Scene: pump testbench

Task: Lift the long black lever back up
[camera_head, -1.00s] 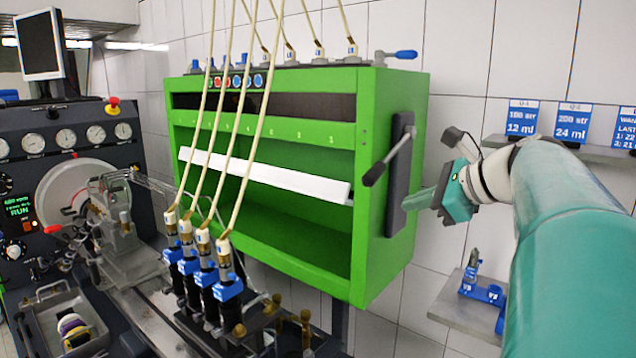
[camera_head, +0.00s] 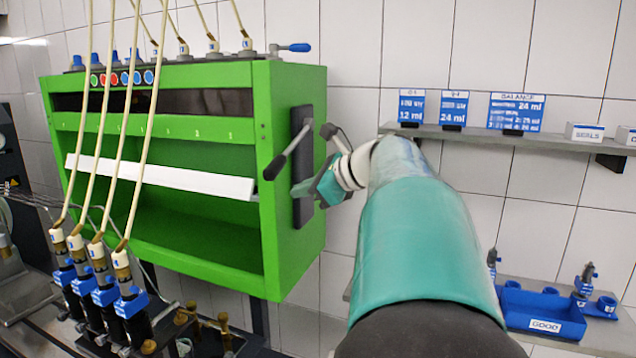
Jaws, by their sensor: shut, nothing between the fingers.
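The long black lever (camera_head: 288,154) is on a dark plate (camera_head: 303,195) on the right side of the green cabinet (camera_head: 293,250). It slants from its pivot near the top of the plate down to the left, ending in a thick black grip. My gripper (camera_head: 298,190) is just below and right of the lever's lower end, in front of the plate, with its fingers pointing left. The fingers are shut with nothing between them. I cannot tell whether they touch the lever or the plate.
A shelf (camera_head: 465,136) with blue sample cards runs along the tiled wall at the right. A lower shelf holds a blue bin (camera_head: 540,318) labelled GOOD. A small blue-handled valve (camera_head: 292,47) sits on top of the cabinet. Injectors with hoses stand at the lower left.

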